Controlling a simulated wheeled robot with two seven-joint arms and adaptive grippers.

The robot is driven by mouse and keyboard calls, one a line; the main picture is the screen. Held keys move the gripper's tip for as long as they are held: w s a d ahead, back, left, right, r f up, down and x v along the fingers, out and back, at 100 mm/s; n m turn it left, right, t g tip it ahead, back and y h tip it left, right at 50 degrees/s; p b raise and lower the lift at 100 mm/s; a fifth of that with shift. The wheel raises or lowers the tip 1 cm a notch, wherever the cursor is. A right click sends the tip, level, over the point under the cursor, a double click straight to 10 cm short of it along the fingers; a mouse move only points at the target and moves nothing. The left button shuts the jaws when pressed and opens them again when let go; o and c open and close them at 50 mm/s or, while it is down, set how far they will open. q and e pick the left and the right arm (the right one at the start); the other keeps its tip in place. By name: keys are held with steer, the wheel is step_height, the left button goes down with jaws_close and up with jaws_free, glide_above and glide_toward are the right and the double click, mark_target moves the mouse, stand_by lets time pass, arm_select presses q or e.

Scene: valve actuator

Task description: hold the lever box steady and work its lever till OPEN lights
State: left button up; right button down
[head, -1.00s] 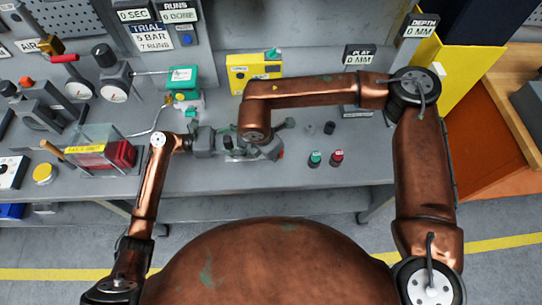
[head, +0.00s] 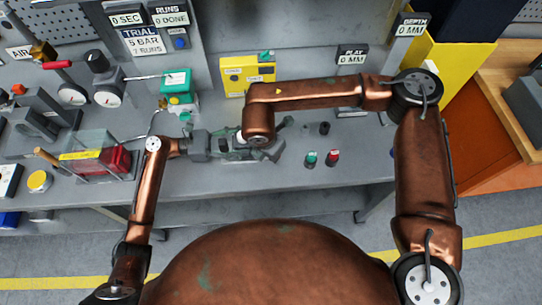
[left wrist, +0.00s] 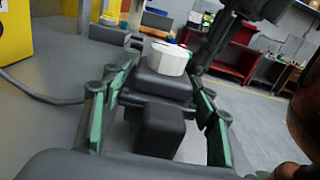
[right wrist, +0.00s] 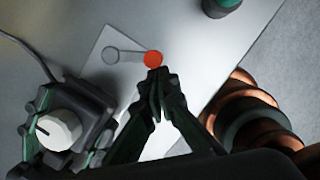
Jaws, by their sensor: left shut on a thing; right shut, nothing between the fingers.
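The lever box (right wrist: 85,112) is a dark block with a white round cap (right wrist: 58,130) bearing a dark line. In the left wrist view the box (left wrist: 163,82) sits between the green-lined fingers of my left gripper (left wrist: 160,100), which is shut on it. My right gripper (right wrist: 155,78) is shut and empty. Its fingertips are right beside an orange-red round knob (right wrist: 153,58), joined by a thin bar to a grey disc (right wrist: 110,55) on a pale plate. I cannot tell whether they touch. In the head view my right arm hides much of the box. No OPEN light is readable.
Green (head: 311,158) and red (head: 333,157) buttons stand on the bench right of my grippers. A yellow box (head: 247,72) is behind them. A clear-covered red block (head: 115,156) is at the left. Bare bench (head: 355,165) shows at the right.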

arm_select(q)
steer(key=shift+f, duration=0.15)
arm_select(e)
steer(key=d+n, duration=0.2)
steer(key=n, duration=0.1)
steer(key=shift+w+d+t+y, duration=0.15)
steer(key=shift+w+t+y, duration=0.15)
steer(key=shift+w, duration=0.05)
steer(key=n, duration=0.1)
steer(key=w+d+n, duration=0.1)
steer(key=shift+d+n+y, duration=0.2)
steer(key=shift+n+y, duration=0.1)
steer(key=shift+n, duration=0.1)
steer(key=shift+w+d+n, duration=0.4)
steer(key=shift+w+n, duration=0.05)
steer(key=shift+n, duration=0.35)
steer(key=shift+w+d, duration=0.25)
steer(key=shift+w, duration=0.05)
steer(key=s, duration=0.2)
steer(key=s+r, duration=0.1)
steer(key=s, duration=0.1)
steer(key=shift+s, duration=0.1)
steer(key=v, duration=0.9)
steer(key=shift+d, duration=0.3)
steer(key=shift+s, duration=0.1)
